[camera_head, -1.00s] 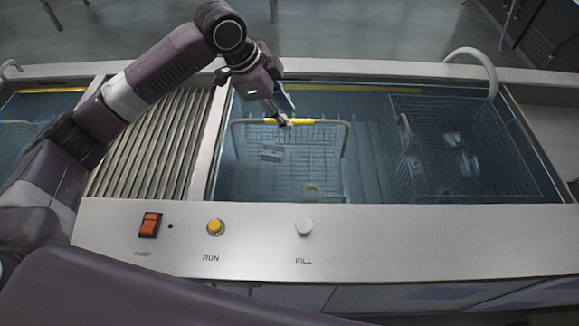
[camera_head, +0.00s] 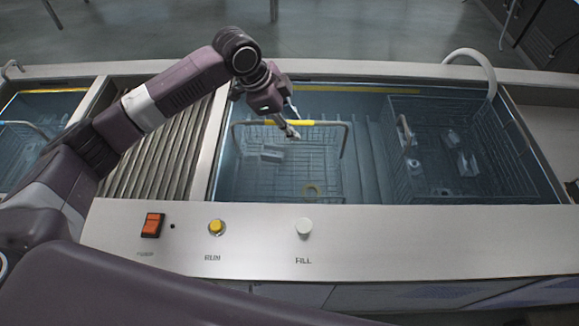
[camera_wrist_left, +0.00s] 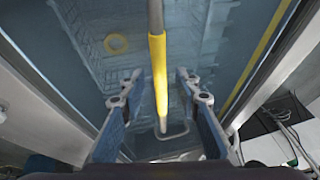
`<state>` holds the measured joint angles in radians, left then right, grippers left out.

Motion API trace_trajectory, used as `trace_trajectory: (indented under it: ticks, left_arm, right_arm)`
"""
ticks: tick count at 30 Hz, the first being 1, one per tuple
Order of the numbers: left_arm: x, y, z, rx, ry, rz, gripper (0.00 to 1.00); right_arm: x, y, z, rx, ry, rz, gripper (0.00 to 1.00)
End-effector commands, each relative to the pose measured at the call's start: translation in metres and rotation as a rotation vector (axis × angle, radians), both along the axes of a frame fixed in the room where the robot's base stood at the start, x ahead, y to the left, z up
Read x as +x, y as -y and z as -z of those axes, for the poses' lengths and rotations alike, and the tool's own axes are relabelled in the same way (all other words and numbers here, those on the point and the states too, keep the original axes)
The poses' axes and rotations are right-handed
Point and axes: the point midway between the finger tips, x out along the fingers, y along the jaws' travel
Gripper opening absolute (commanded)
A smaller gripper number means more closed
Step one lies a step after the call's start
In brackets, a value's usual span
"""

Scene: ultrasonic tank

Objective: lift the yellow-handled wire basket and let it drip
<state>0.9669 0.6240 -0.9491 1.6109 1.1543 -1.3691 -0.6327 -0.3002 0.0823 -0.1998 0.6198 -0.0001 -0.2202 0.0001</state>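The wire basket (camera_head: 330,165) sits in the left part of the water-filled tank, with its loop handle standing up. The handle's yellow grip (camera_head: 299,122) is above the basket. My left gripper (camera_head: 290,131) is at this grip in the head view. In the left wrist view, the yellow grip (camera_wrist_left: 159,75) runs between the two open fingers (camera_wrist_left: 157,90), with a gap on each side. A pale block-like part (camera_head: 270,153) and a yellow ring (camera_head: 313,190) show in the basket area. My right gripper is in neither view.
A second wire basket (camera_head: 482,175) with pale parts stands in the tank's right side. A curved pale pipe (camera_head: 486,62) rises at the back right. A ribbed drain board (camera_head: 160,160) lies left of the tank. The front panel has a yellow RUN button (camera_head: 216,227).

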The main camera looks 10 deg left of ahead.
Motion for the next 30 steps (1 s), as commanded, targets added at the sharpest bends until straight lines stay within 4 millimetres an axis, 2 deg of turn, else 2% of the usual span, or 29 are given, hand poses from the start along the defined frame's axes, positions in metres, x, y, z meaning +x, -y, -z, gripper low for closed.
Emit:
trace_trajectory:
  ticks: [18,26,30]
  left_arm:
    - [0.0,0.0001,0.0031,0.0,0.0,0.0,0.3]
    - [0.0,0.0001,0.0031,0.0,0.0,0.0,0.02]
    - [-0.0001,0.0,0.0031,0.0,0.0,0.0,0.0]
  right_arm:
    - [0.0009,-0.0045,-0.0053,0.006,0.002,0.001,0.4]
    - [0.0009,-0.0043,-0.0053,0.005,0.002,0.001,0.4]
    - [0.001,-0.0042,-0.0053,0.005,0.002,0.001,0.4]
